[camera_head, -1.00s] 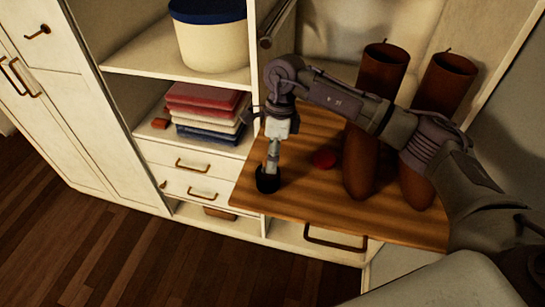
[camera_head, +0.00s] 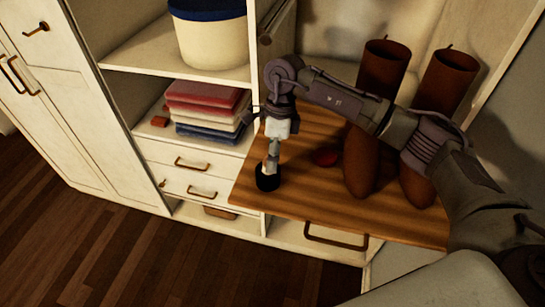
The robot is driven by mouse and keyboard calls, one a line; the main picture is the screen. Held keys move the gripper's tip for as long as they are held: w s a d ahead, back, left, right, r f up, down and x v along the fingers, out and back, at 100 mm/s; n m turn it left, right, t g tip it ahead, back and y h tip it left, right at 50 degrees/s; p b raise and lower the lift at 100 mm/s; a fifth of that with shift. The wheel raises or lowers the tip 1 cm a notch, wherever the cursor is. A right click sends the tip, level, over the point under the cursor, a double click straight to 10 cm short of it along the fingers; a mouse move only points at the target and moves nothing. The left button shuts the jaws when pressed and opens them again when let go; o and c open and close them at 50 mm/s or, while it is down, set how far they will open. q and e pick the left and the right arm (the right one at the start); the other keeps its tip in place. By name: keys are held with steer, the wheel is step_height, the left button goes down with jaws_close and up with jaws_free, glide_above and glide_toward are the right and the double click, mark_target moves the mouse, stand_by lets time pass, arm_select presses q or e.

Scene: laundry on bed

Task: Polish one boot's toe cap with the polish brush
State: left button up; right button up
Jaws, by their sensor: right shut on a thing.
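A pair of tall brown boots stands on a wooden board, toes toward the front edge. The left boot (camera_head: 361,165) and the right boot (camera_head: 416,187) are partly covered by my right arm. My right gripper (camera_head: 270,169) points down over the board's left part, left of the boots and apart from them. It is shut on a dark round thing, apparently the polish brush (camera_head: 267,181), at or just above the board. A small red round thing (camera_head: 326,157) lies on the board between the gripper and the left boot. My left gripper is not in view.
The wooden board (camera_head: 330,213) juts out over a drawer with a handle. A white cabinet holds folded cloths (camera_head: 207,105) and a cream bin with a blue rim (camera_head: 209,40). A small orange-brown block (camera_head: 160,121) lies beside the cloths. The board's front left is clear.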

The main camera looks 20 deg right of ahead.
steer(key=shift+s+f+b, duration=0.1)
steer(key=shift+f+b, duration=0.05)
steer(key=shift+b, duration=0.2)
stand_by(1.1)
steer(key=shift+r+p, duration=0.5)
steer(key=shift+r, duration=0.4)
steer(key=shift+r+p, duration=1.1)
steer(key=shift+r, duration=1.6)
